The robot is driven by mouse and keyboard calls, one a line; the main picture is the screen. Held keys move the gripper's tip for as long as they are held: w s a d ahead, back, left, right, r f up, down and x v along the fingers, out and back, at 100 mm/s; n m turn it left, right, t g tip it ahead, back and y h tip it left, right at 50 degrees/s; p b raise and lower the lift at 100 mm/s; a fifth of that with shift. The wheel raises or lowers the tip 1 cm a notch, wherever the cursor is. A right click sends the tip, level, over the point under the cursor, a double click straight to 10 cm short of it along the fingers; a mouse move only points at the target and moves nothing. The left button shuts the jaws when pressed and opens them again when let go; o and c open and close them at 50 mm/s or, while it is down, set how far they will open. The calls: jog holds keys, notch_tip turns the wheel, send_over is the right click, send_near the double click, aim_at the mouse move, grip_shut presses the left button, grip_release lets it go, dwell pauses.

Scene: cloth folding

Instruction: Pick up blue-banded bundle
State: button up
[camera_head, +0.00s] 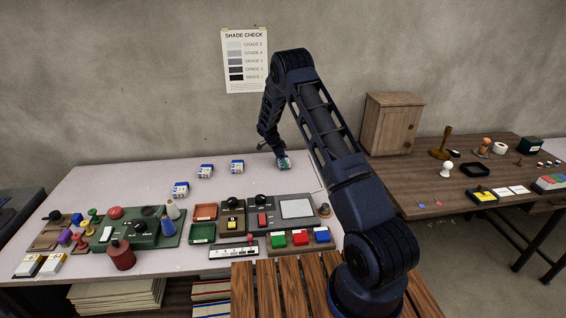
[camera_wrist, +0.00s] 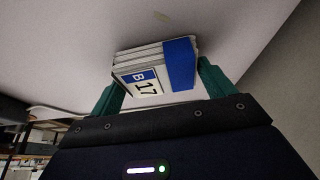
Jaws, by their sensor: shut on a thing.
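My gripper (camera_wrist: 160,88) is shut on a blue-banded bundle (camera_wrist: 150,55). In the wrist view its green fingers stand at either side of the bundle. The bundle is a white stack with a blue band and a label reading "B 17". In the head view the gripper (camera_head: 284,162) is at the far right part of the pale table, and the bundle is mostly hidden there. Three other white bundles with blue bands lie on the table: one at the back (camera_head: 237,167), one left of it (camera_head: 205,171), and one nearer (camera_head: 180,190).
The pale table (camera_head: 120,185) is clear at its back left. Along its front stand a green control panel (camera_head: 140,230), stamps, a red pot (camera_head: 121,255), trays and a grey panel with a screen (camera_head: 296,208). A brown side table (camera_head: 420,180) with a wooden cabinet (camera_head: 391,122) stands right.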

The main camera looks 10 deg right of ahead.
notch_tip(320, 180, up, 42)
jog(key=s+d, duration=0.2)
jog(key=d, duration=2)
jog(key=m, duration=0.1)
send_over(442, 186)
jog(key=a, duration=0.2)
notch_tip(442, 186, down, 38)
jog(key=shift+s+f, duration=0.15)
jog(key=shift+f, duration=0.1)
